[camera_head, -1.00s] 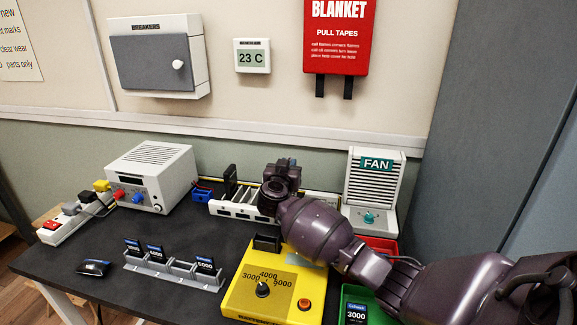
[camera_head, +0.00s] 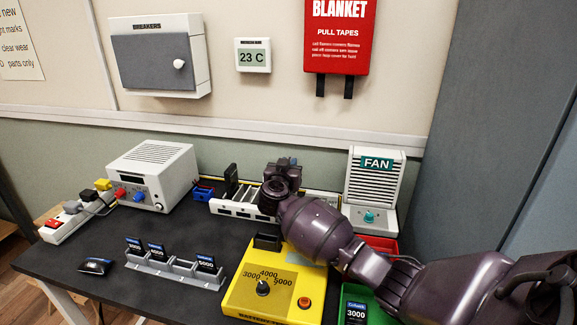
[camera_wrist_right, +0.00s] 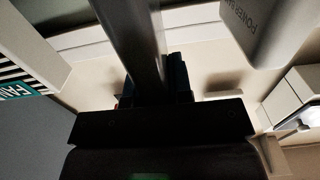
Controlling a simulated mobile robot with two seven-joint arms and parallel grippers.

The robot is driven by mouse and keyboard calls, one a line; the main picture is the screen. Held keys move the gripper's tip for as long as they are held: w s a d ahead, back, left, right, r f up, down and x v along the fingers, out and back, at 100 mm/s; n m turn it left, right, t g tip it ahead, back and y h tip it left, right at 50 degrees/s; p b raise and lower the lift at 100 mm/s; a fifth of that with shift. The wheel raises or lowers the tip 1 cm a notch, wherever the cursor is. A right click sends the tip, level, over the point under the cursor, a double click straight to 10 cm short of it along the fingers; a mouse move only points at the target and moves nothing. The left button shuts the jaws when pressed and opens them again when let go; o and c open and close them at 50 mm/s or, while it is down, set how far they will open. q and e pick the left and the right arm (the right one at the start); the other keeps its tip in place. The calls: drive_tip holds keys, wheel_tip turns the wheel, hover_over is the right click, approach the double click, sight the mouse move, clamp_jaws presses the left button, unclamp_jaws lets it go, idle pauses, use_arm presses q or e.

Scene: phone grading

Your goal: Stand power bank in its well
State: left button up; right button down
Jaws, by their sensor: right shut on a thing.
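My right gripper (camera_head: 279,180) is above the white slotted rack (camera_head: 236,210) at the back middle of the table. It is shut on a dark thing, mostly hidden by the gripper and arm in the head view. In the right wrist view a dark, bluish piece (camera_wrist_right: 178,76) shows just beyond the gripper; I cannot read a label on it. A grey holder (camera_head: 158,267) holds three dark power banks: two at its left (camera_head: 134,246) (camera_head: 156,252) and one at its right (camera_head: 205,265), with an empty well between. My left gripper is not in view.
A yellow tester (camera_head: 245,293) with a dial and black slot stands in front of the rack. A green tray (camera_head: 379,314) holds a power bank marked 3000 (camera_head: 356,312). A fan (camera_head: 374,190) and white power supply (camera_head: 153,165) flank the rack.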

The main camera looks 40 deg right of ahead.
drive_tip(key=shift+f, duration=0.45)
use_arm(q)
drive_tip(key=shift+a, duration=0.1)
use_arm(e)
drive_tip(key=c, duration=0.9)
unclamp_jaws()
drive_tip(key=shift+c, duration=0.2)
use_arm(q)
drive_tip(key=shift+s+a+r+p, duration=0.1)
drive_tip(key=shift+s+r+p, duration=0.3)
drive_tip(key=shift+p, duration=0.6)
use_arm(e)
drive_tip(key=v, duration=0.7)
drive_tip(key=shift+s+a, duration=0.15)
drive_tip(key=shift+s, duration=0.05)
drive_tip(key=shift+r, duration=0.1)
